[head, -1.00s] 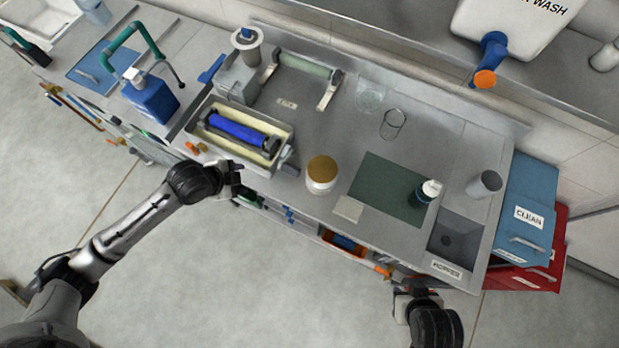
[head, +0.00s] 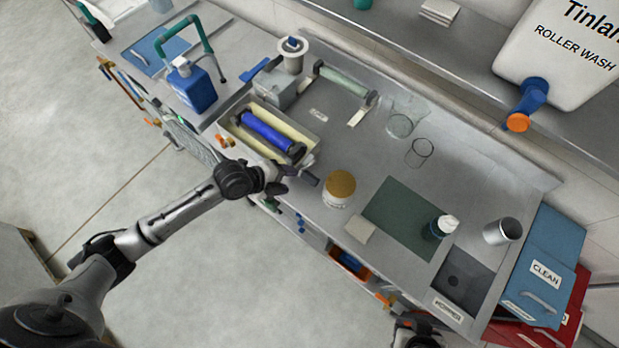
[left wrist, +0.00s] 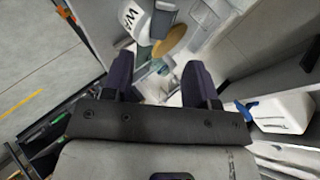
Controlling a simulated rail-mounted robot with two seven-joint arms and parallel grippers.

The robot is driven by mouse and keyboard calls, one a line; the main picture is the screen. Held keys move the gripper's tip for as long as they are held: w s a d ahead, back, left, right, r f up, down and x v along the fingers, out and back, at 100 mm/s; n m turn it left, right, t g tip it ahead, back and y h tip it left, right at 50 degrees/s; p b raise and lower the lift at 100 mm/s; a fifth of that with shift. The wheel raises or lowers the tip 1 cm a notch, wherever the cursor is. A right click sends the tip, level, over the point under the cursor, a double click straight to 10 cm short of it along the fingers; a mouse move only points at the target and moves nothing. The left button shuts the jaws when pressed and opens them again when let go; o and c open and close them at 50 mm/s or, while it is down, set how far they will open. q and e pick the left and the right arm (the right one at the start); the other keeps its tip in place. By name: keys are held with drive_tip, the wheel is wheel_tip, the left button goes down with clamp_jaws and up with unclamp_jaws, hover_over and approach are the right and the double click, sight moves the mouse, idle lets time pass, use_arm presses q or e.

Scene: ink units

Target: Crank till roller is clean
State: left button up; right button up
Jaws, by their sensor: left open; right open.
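The blue-coated roller (head: 266,132) lies in the cream-lined tray (head: 313,137) near the bench's front edge. A grey crank part (head: 309,178) shows at the tray's right end, partly hidden by my gripper. My left gripper (head: 285,180) is in front of that end, its jaws open; I cannot tell whether it touches the crank. In the left wrist view my left gripper (left wrist: 160,80) has two dark fingers spread apart with nothing held between them. My right gripper (head: 418,325) is low at the bottom edge, partly cut off, away from the roller.
A gold-lidded jar (head: 340,185) stands right of the crank. A blue bottle (head: 195,90) is left of the tray. A second, pale roller (head: 343,82), glassware (head: 419,150) and a green mat (head: 397,205) are on the bench. Open floor lies in front.

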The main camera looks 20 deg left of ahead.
sight(309, 180)
use_arm(q)
drive_tip(key=x, duration=0.9)
drive_tip(key=shift+w+d+f, duration=0.1)
drive_tip(key=shift+d, duration=0.05)
drive_tip(key=shift+c, duration=0.3)
clamp_jaws()
